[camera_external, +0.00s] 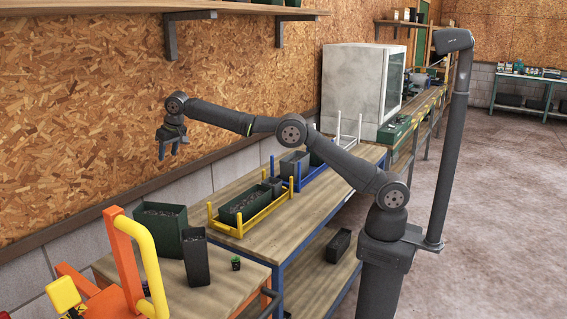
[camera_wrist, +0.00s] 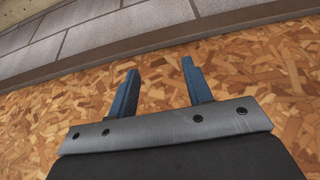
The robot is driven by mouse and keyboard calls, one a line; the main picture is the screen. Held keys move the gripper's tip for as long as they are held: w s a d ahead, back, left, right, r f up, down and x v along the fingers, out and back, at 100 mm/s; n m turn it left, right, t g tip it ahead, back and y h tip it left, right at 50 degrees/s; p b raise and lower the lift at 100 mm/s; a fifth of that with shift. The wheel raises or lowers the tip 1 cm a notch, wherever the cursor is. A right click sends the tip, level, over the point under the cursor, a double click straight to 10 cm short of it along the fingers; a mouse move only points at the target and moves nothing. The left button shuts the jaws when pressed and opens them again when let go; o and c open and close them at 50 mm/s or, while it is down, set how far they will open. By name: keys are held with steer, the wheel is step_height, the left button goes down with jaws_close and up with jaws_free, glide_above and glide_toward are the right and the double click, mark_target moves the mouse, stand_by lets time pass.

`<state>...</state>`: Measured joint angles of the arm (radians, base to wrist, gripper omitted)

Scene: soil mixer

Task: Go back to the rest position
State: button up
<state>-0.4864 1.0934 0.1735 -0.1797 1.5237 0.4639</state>
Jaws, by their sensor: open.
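My gripper (camera_external: 168,148) is at the end of my arm, stretched out to the left in the external view. It hangs high above the bench, in front of the wood-chip wall, with its fingers pointing down. In the wrist view my gripper (camera_wrist: 160,82) shows two blue-grey fingers spread apart with nothing between them. Behind them are only the wood-chip wall (camera_wrist: 40,110) and a band of grey blocks (camera_wrist: 90,35).
Below stand a dark green bin (camera_external: 157,233), a tall dark container (camera_external: 196,262) and a tiny potted plant (camera_external: 236,263). A yellow rack (camera_external: 229,230) and a blue rack (camera_external: 314,176) hold containers. An orange and yellow machine (camera_external: 128,262) stands front left. A shelf (camera_external: 220,8) runs above.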

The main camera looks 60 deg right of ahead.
steer(key=w+d+f, duration=0.1)
steer(key=d+f, duration=0.2)
steer(key=d, duration=0.4)
steer(key=shift+w+d+f+m, duration=0.2)
steer(key=shift+w+f+m, duration=0.1)
steer(key=shift+w+f, duration=0.1)
steer(key=s+a+r, duration=0.2)
steer(key=a+r, duration=0.1)
steer(key=a, duration=0.4)
steer(key=s+a+r+n, duration=0.1)
steer(key=s+a+r, duration=0.2)
steer(key=a, duration=0.5)
steer(key=shift+s+n+y, duration=0.3)
